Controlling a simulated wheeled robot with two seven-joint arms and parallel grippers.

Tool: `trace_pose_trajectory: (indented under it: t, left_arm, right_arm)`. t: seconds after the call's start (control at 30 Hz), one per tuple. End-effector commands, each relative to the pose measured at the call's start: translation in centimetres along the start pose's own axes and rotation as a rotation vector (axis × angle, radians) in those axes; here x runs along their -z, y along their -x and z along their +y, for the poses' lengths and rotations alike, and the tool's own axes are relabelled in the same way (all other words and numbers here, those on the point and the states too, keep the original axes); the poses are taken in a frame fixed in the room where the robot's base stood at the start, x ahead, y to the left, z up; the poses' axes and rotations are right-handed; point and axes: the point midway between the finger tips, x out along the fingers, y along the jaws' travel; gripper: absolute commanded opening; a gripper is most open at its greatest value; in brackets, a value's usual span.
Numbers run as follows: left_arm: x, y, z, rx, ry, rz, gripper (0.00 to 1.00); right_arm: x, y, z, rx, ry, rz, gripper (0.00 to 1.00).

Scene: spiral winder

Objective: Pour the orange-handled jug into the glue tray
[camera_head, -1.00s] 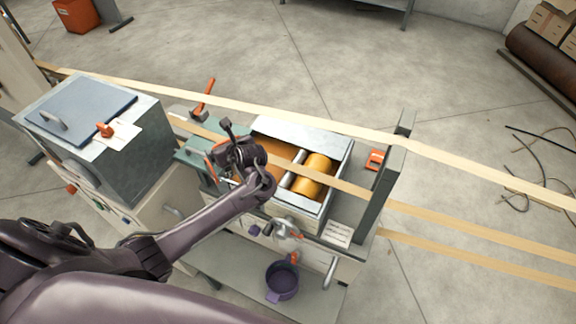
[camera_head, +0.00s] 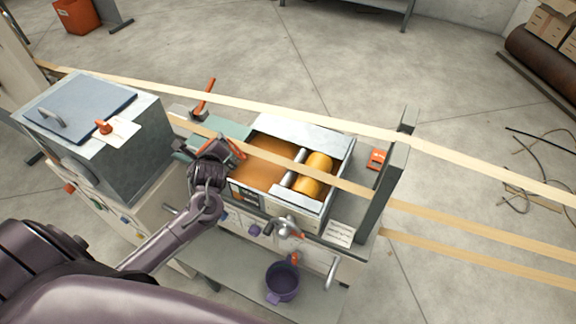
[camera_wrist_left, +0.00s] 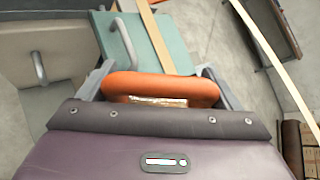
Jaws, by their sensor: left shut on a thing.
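The glue tray (camera_head: 322,204) is a pale metal box with amber glue and rollers in it, at the middle of the head view. My left gripper (camera_head: 228,148) is at the tray's left end, beside its rim. In the left wrist view it (camera_wrist_left: 160,92) is shut on an orange handle (camera_wrist_left: 160,86), which lies across between the fingers. In the head view a thin part of this orange handle (camera_head: 238,147) shows beside the gripper. The jug's body is mostly hidden by my gripper, so its tilt cannot be told. My right gripper is out of view.
A teal panel (camera_wrist_left: 118,45) lies beyond the gripper. Paper strips (camera_head: 350,185) cross above the tray. A grey cabinet (camera_head: 150,140) stands left, a grey post (camera_head: 388,180) right. A purple pot (camera_head: 282,284) with an orange handle is on the lower shelf (camera_head: 225,274).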

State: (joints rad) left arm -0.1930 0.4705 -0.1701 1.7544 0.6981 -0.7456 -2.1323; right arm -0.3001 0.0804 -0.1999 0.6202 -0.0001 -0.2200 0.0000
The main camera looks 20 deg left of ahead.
Motion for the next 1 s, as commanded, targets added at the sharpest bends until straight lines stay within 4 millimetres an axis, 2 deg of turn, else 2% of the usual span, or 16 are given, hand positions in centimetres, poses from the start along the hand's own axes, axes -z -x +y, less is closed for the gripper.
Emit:
trace_pose_trajectory:
  t: [0.27, 0.6, 0.87, 1.0]
  left_arm:
    - [0.0, 0.0, 0.1, 0.009, 0.014, -0.001, 0.46]
    - [-0.4, 0.2, 2.0, 0.180, 0.278, -0.001, 0.46]
    - [-0.6, 0.3, 1.8, 0.193, 0.297, 0.000, 0.46]
    - [0.2, -0.2, 2.6, 0.234, 0.362, -0.001, 0.46]
  right_arm:
    - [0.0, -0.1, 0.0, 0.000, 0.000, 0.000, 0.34]
    - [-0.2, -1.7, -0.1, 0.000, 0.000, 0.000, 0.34]
    - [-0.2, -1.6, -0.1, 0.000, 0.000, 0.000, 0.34]
    - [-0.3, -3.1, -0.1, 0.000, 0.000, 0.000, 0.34]
